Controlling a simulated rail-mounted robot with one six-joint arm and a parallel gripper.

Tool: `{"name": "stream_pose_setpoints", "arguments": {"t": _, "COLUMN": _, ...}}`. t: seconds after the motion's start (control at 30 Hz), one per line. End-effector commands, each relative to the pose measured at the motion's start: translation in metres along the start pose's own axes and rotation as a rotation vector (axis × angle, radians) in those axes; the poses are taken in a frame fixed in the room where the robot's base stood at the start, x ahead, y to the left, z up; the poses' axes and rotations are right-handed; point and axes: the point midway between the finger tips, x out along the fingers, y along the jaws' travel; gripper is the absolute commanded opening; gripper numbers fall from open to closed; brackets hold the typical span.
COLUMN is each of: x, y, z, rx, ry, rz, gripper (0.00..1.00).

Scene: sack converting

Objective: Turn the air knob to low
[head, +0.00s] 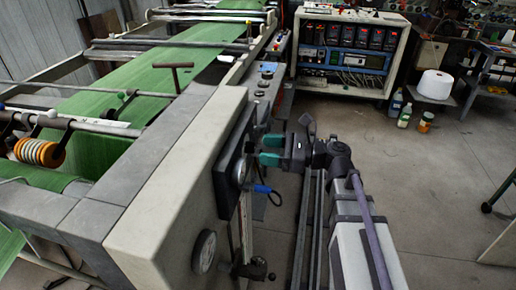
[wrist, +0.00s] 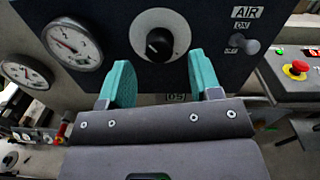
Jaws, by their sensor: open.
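The air knob (wrist: 159,43) is a black round knob on a pale disc, set in a dark panel (wrist: 112,75) in the wrist view. A light mark shows on the knob, but I cannot read its setting. A label with AIR (wrist: 245,12) stands to its right above a small toggle switch (wrist: 249,47). My gripper (wrist: 159,66) is open and empty, its two teal fingers below and to either side of the knob, apart from it. In the head view my gripper (head: 266,149) faces the panel's side; I cannot make out the knob there.
Pressure gauges (wrist: 73,43) sit left of the knob. A red emergency button (wrist: 295,69) stands on a grey box at right. In the head view a blue-ended lever (head: 262,189) juts out below my gripper. Open floor (head: 400,170) lies to the right.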

Motion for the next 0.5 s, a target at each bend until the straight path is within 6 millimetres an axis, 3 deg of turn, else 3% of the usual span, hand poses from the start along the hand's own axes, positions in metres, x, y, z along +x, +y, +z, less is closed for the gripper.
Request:
{"name": "stream_pose_setpoints", "arguments": {"t": 0.1, "x": 0.021, "y": 0.0, "z": 0.0, "rx": 0.0, "ry": 0.0, "rz": 0.003, "gripper": 0.58}}
{"name": "stream_pose_setpoints", "arguments": {"t": 0.2, "x": 0.029, "y": 0.0, "z": 0.0, "rx": -0.001, "ry": 0.0, "rz": 0.001, "gripper": 0.58}}
{"name": "stream_pose_setpoints", "arguments": {"t": 0.43, "x": 0.031, "y": 0.0, "z": 0.0, "rx": -0.001, "ry": 0.0, "rz": 0.0, "gripper": 0.58}}
{"name": "stream_pose_setpoints", "arguments": {"t": 0.5, "x": 0.031, "y": 0.0, "z": 0.0, "rx": -0.001, "ry": 0.0, "rz": 0.0, "gripper": 0.53}}
